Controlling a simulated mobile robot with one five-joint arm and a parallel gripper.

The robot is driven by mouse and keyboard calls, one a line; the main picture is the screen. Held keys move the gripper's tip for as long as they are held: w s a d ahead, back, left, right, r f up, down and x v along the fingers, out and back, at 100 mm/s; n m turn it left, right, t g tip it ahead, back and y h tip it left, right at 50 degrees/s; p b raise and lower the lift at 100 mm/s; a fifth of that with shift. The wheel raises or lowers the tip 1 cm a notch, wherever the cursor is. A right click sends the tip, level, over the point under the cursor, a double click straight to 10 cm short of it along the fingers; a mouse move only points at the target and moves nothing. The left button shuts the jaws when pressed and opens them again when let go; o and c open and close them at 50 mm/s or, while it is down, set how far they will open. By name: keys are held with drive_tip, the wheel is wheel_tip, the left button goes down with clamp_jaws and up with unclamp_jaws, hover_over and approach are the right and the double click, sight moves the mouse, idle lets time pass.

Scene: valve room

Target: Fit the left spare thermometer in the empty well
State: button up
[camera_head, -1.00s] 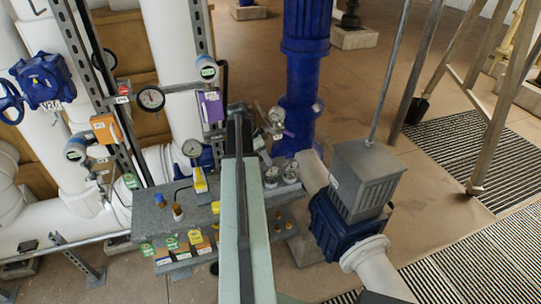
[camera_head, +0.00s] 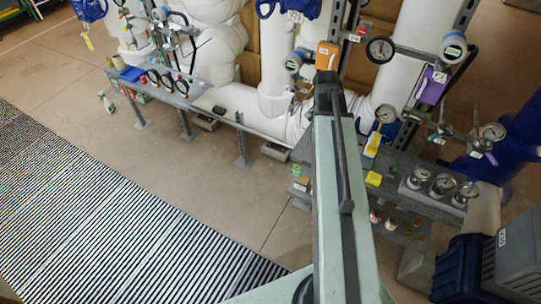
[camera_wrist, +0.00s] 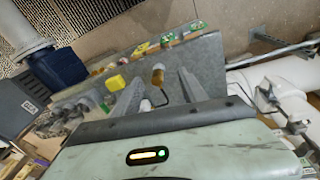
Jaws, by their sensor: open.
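I cannot tell for sure which thermometers are spare, and I cannot make out the empty well. In the wrist view, my gripper (camera_wrist: 158,78) is open above the grey bench top. A small brass-coloured piece (camera_wrist: 158,74) shows between its fingers, not visibly gripped.
A yellow block (camera_head: 373,179) sits on the bench left of the dials. A grey-and-blue motor unit (camera_head: 490,265) stands at right. Open floor (camera_head: 190,170) lies at left.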

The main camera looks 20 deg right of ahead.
drive_tip(key=w+a+n+y, duration=0.1)
drive_tip(key=a+n, duration=1.1)
drive_tip(key=a, duration=1.8)
drive_tip(key=shift+a+f+t+y, duration=0.15)
drive_tip(key=shift+t+y, duration=0.15)
drive_tip(key=shift+y, duration=0.2)
